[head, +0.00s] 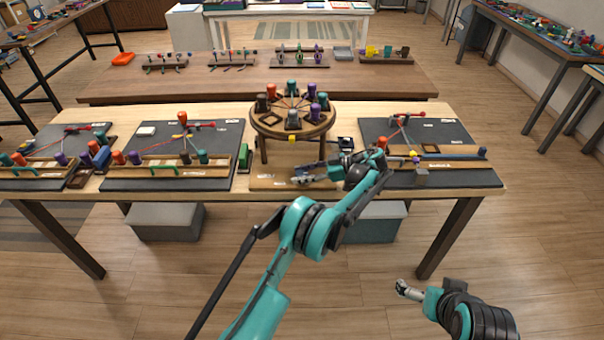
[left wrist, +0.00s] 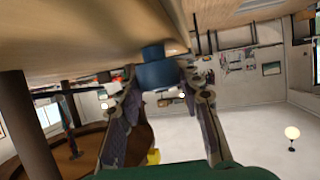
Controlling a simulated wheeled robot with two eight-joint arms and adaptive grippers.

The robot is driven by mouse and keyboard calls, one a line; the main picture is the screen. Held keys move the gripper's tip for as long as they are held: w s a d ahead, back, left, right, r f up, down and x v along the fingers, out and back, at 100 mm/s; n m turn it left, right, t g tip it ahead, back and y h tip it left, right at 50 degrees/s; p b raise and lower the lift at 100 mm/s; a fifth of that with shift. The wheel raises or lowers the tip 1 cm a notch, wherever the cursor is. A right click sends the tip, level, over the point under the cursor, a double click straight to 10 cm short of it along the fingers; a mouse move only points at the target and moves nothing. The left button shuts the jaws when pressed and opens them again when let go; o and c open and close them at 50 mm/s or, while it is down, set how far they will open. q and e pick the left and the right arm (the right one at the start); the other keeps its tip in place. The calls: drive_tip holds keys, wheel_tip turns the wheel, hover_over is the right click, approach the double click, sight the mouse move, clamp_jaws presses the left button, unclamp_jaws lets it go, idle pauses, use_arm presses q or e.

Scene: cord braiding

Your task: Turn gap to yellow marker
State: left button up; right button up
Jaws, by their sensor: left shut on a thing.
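The round wooden braiding disk (head: 262,124) stands on legs at the middle of the table, ringed by several coloured bobbins. A yellow marker (head: 292,138) is on its front rim, just below a grey bobbin (head: 293,119). The widest empty stretch seems to be at the front left, between the brown bobbin (head: 261,103) and the grey one. My left gripper (head: 302,178) is low over the table in front of the disk. In the left wrist view, its fingers are shut on a blue cylinder (left wrist: 157,72). My right gripper (head: 402,288) hangs at lower right, its fingers too small to judge.
Dark boards with bobbin racks lie at left (head: 190,140) and right (head: 440,132). A back table (head: 230,85) holds more racks. The left wrist view appears upside down, with the disk (left wrist: 50,158) low in it.

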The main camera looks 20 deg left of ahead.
use_arm(q)
drive_tip(key=shift+g, duration=0.4)
drive_tip(key=o, duration=1.2)
drive_tip(key=shift+f, duration=0.1)
drive_tip(key=m+t+b, duration=0.1)
drive_tip(key=m+t, duration=0.3)
drive_tip(key=t, duration=0.1)
drive_tip(key=shift+s+t, duration=0.1)
drive_tip(key=shift+t, duration=0.2)
drive_tip(key=m+t+h, duration=0.3)
drive_tip(key=m+t, duration=0.2)
drive_tip(key=shift+a, duration=0.1)
drive_tip(key=m+t+h, duration=0.3)
drive_tip(key=m+h, duration=0.1)
drive_tip(key=shift+a+m+t, duration=0.1)
drive_tip(key=shift+m+t, duration=0.2)
drive_tip(key=shift+m, duration=0.1)
drive_tip(key=m+t+h, duration=0.1)
drive_tip(key=m+h, duration=0.3)
drive_tip(key=h, duration=0.1)
drive_tip(key=shift+m+h, duration=0.3)
